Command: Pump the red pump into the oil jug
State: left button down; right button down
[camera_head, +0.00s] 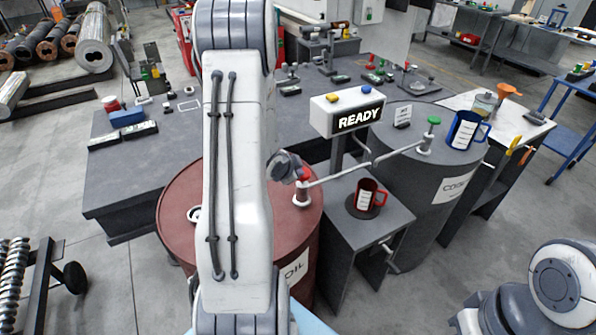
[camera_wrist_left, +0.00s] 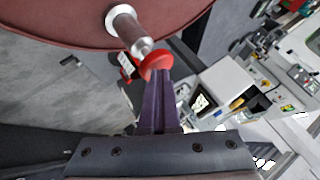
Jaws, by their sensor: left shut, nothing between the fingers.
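The red pump (camera_head: 302,183) stands on the red barrel (camera_head: 175,205) labelled OIL. Its thin spout runs right, toward the space above the red jug (camera_head: 370,194). That jug has a white label and stands on a round dark pad on a grey stand (camera_head: 340,222). My left gripper (camera_head: 286,166) is shut and empty, right at the pump's head. In the left wrist view the shut fingers (camera_wrist_left: 159,98) reach the pump's red knob (camera_wrist_left: 154,64); whether they touch it is unclear. My right gripper is out of view; only part of that arm shows at lower right.
A box sign (camera_head: 347,108) reading READY stands behind the stand. A grey barrel (camera_head: 440,190) at right bears a green-topped pump (camera_head: 430,132) and a blue jug (camera_head: 465,130). A grey workbench (camera_head: 140,165) lies behind the red barrel. Open floor lies at right.

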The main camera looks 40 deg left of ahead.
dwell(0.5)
pick_arm(q)
jog(key=s+d+r+g+h, duration=0.1)
jog(key=s+d+r, duration=0.1)
jog(key=d, duration=0.7)
jog(key=s+d+r+g+b, duration=0.1)
jog(key=d+r+g, duration=0.1)
jog(key=d, duration=0.6)
jog(key=s+d+r+g+h, duration=0.1)
jog(key=s+d+r, duration=0.15)
jog(key=d, duration=0.65)
jog(key=s+d+r+g, duration=0.2)
jog(key=s+d, duration=0.3)
jog(key=s, duration=0.4)
jog(key=s+d+r+g+h, duration=0.1)
jog(key=s+d+g, duration=0.2)
jog(key=s+d, duration=0.3)
jog(key=s, duration=0.4)
jog(key=shift+s+d+r+m+b, duration=0.2)
jog(key=shift+s+r+m+b, duration=0.1)
jog(key=shift+r+m, duration=0.1)
